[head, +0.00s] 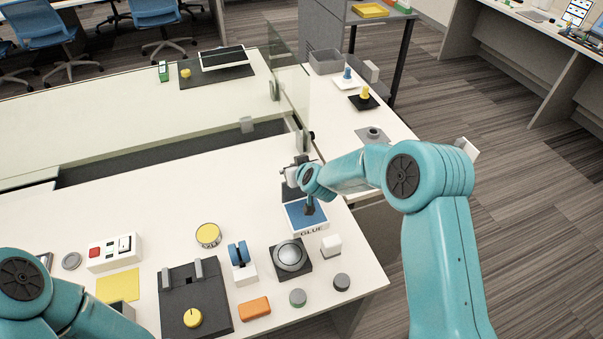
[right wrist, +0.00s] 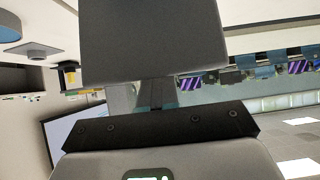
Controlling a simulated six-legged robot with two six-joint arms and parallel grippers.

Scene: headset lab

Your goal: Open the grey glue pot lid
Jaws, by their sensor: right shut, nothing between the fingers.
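The glue pot (head: 309,229) is a white box marked GLUE, with a blue inside showing from above, in the middle of the head view. Its dark grey lid (head: 291,191) stands raised at the back edge, partly hidden by my right arm. A dark blue shape shows over the blue inside. My right gripper (head: 298,171) is shut and empty just above and behind the raised lid; I cannot tell whether they touch. In the right wrist view a dark grey panel (right wrist: 150,42), apparently the lid, fills the upper middle. My left arm enters at lower left, its gripper not visible.
In front of the pot are a silver dome (head: 291,256), a white block (head: 331,245) and a blue-topped rocker (head: 239,254). A black panel (head: 196,290) with a yellow knob lies left. A glass divider (head: 289,85) stands behind. Bare table lies left of the pot.

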